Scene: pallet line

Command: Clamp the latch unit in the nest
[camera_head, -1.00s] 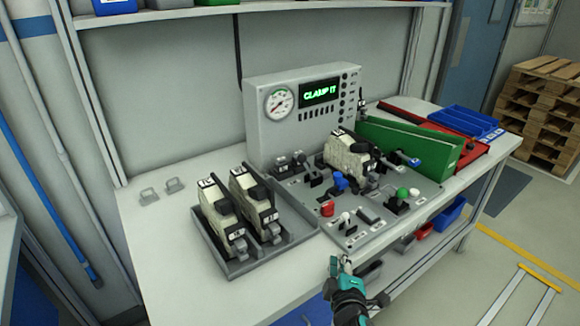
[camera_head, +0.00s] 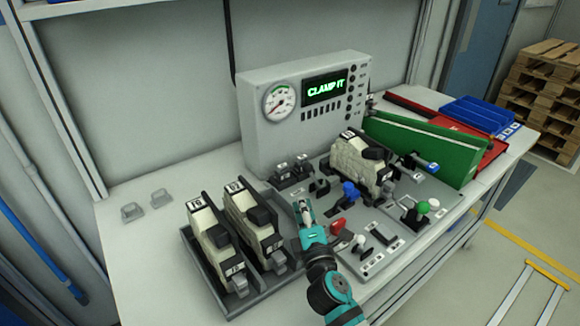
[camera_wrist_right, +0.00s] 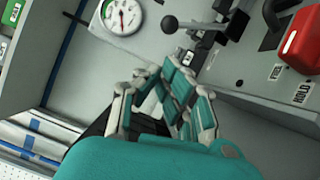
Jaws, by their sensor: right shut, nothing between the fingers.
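One cream-and-black latch unit (camera_head: 352,166) sits in the nest area of the grey control panel (camera_head: 385,252), below the display reading "CLAMP IT". A lever with a blue grip (camera_head: 425,163) stands at its right. A blue-knobbed lever (camera_head: 350,190) stands in front of it. My right gripper (camera_head: 304,208) is shut and empty, over the panel's left edge beside the tray, apart from the latch unit. In the right wrist view its fingers (camera_wrist_right: 160,92) hold nothing, and a black ball-ended lever (camera_wrist_right: 205,25) shows beyond them. My left gripper is not in view.
Two similar units (camera_head: 250,225) stand in a grey tray (camera_head: 238,308) left of my right gripper. Red (camera_head: 338,226), white (camera_head: 361,239) and green (camera_head: 423,207) knobs rise from the panel. A green bin (camera_head: 430,150) stands at the right.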

